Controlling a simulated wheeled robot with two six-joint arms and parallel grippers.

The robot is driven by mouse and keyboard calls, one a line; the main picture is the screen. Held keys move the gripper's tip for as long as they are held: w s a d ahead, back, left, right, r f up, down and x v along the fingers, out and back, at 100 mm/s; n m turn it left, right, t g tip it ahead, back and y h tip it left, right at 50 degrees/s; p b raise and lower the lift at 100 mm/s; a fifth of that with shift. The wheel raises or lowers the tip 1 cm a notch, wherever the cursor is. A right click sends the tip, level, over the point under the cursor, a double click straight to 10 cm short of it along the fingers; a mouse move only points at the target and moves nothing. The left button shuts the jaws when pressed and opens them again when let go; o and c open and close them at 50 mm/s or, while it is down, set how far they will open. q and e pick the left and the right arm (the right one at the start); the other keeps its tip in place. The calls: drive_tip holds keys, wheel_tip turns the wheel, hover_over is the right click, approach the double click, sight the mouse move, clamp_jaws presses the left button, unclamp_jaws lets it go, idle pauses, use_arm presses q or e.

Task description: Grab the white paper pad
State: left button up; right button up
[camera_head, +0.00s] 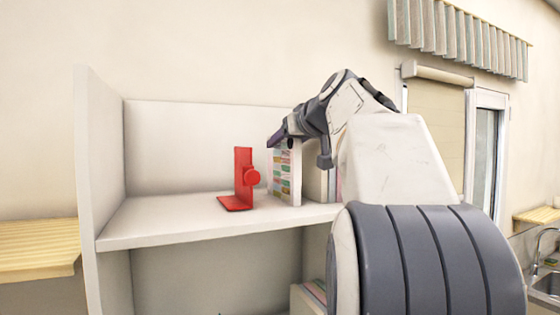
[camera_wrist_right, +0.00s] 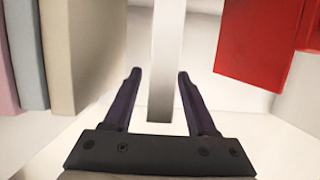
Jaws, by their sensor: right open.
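The white paper pad (camera_head: 285,174) stands upright on the shelf, its side face covered with coloured marks. In the right wrist view the pad (camera_wrist_right: 166,60) shows edge-on as a narrow white slab. My right gripper (camera_head: 276,139) is at the pad's top in the head view. In the right wrist view my right gripper (camera_wrist_right: 158,78) is open, with one dark finger on each side of the pad and a visible gap on both sides. My left gripper is not in view.
A red bookend-like object (camera_head: 243,180) stands left of the pad; it also shows in the right wrist view (camera_wrist_right: 258,38). Upright books (camera_wrist_right: 80,50) stand on the other side, close to a finger. The white shelf (camera_head: 160,218) is clear at its left.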

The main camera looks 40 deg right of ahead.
drive_tip(key=shift+x, duration=0.85)
clamp_jaws()
drive_tip(key=shift+r, duration=0.15)
idle(0.6)
